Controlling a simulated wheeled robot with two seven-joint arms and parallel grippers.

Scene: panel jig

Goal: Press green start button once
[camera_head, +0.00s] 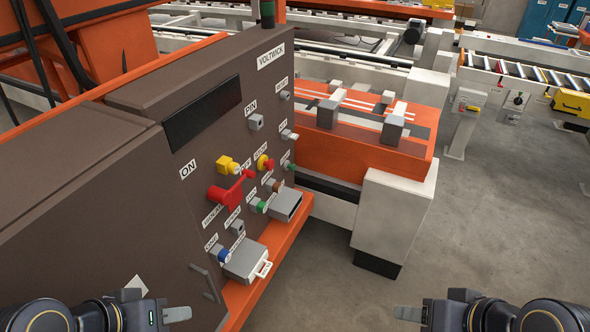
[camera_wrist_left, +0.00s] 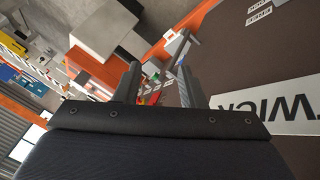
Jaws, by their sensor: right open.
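The brown control panel (camera_head: 190,140) stands left of centre in the head view. It has two green buttons: one low near the grey box (camera_head: 261,207), and one further right near the panel's edge (camera_head: 290,167). Their small labels are too blurred to tell which is start. My left gripper (camera_head: 178,314) is at the bottom left, in front of the panel and apart from both green buttons. In the left wrist view its two fingers (camera_wrist_left: 160,68) stand apart with nothing held between them. My right gripper (camera_head: 408,313) is open and empty at the bottom right, over the floor.
A red handle (camera_head: 228,194), a yellow knob (camera_head: 228,165), a blue button (camera_head: 222,255) and grey boxes (camera_head: 247,260) stick out near the lower green button. An orange ledge (camera_head: 262,277) runs below. An orange-topped fixture (camera_head: 360,140) stands to the right; floor before it is clear.

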